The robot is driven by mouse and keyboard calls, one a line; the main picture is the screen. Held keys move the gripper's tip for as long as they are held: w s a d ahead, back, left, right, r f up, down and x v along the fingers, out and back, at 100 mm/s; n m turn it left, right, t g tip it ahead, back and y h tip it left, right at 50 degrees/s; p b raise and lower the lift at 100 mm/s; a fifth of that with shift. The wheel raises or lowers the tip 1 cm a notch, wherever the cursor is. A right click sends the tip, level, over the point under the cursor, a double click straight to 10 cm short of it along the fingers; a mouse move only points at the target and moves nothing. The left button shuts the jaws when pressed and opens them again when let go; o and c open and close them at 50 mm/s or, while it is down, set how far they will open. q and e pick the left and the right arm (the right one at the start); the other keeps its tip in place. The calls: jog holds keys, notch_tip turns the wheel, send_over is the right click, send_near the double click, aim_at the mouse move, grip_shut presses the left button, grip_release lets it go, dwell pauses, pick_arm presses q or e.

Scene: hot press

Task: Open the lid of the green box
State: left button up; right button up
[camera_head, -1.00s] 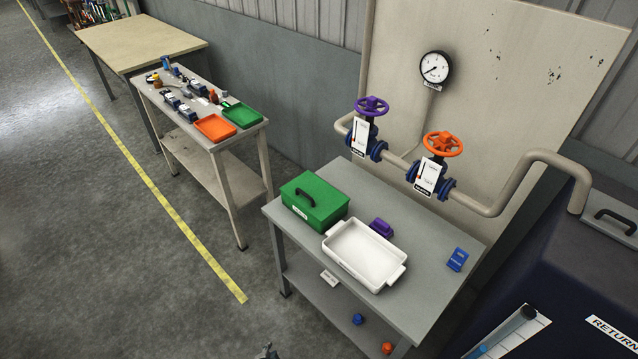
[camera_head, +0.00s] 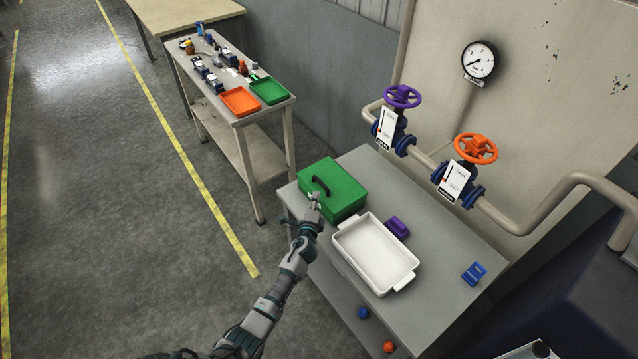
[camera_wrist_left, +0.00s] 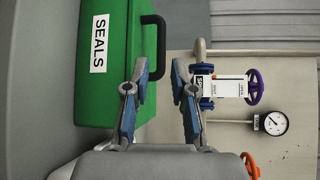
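The green box (camera_head: 338,187) stands on the near grey table with its lid shut and a black handle (camera_head: 319,187) on top. In the left wrist view the green box (camera_wrist_left: 104,62) shows a white "SEALS" label, and its black handle (camera_wrist_left: 158,45) sticks out to the right. My left gripper (camera_head: 314,200) is at the near side of the box, close to the handle. In the left wrist view my left gripper (camera_wrist_left: 160,82) is open, its two blue-grey fingers apart with nothing held between them. The handle lies just beyond the fingertips. My right gripper is not in view.
A white tray (camera_head: 343,238) stands right of the box, with a purple block (camera_head: 397,227) behind it. A blue item (camera_head: 473,273) lies farther right. Pipes with a purple valve wheel (camera_head: 402,96) and an orange one (camera_head: 475,148) run behind the table.

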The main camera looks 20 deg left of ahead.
aim_at(320, 181)
pick_arm(q)
jog(key=w+b, duration=0.1)
jog(key=w, duration=0.2)
jog(key=w+f+b, duration=0.1)
jog(key=w, duration=0.2)
jog(key=shift+w+d+f, duration=0.1)
jog(key=shift+w, duration=0.05)
jog(key=w+b, duration=0.1)
jog(key=w+a, duration=0.1)
jog(key=w, duration=0.1)
jog(key=shift+f+b, duration=0.15)
jog(key=shift+b, duration=0.25)
jog(key=shift+w+a, duration=0.15)
jog(key=shift+a, duration=0.05)
jog(key=shift+w+a, duration=0.1)
jog(key=shift+d, duration=0.2)
grip_shut()
jog(key=shift+d, duration=0.1)
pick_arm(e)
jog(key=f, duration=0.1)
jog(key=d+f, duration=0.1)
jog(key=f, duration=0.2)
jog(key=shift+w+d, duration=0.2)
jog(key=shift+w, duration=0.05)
